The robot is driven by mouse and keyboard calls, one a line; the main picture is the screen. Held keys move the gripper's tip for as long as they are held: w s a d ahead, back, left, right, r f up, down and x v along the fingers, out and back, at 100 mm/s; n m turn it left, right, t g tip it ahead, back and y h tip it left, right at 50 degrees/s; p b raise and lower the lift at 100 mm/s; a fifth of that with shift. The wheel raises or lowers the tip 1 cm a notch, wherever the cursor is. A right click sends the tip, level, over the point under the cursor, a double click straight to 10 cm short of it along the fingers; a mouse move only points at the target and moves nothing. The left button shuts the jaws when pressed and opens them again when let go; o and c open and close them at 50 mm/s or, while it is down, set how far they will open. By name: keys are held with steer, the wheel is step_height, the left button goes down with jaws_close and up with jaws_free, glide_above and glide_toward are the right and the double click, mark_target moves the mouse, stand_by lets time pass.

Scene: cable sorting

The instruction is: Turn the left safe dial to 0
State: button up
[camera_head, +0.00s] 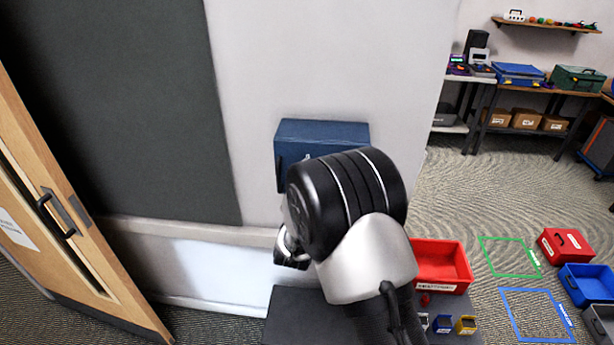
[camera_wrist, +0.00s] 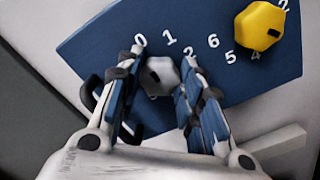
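The blue safe (camera_head: 322,132) is on the white wall in the head view, its lower part hidden behind my arm. In the wrist view its blue front (camera_wrist: 105,32) is tilted. The left dial (camera_wrist: 160,74) is a grey many-sided knob with white numbers such as 0, 1 and 2 around it. A small dark mark shows at its lower edge. My gripper (camera_wrist: 162,68) has its fingers apart, one on each side of the grey dial. Whether they touch it is unclear. A yellow dial (camera_wrist: 258,27) with a dark mark at its right sits to the right.
A red bin (camera_head: 440,262) and small coloured boxes stand right of my arm. A wooden door (camera_head: 62,215) is at the left. A dark board (camera_head: 130,105) covers the wall beside the safe. Shelves and benches are at the back right.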

steer(key=o, duration=0.5)
steer(key=shift+c, duration=0.2)
steer(key=s, duration=1.2)
steer(key=shift+a, duration=0.15)
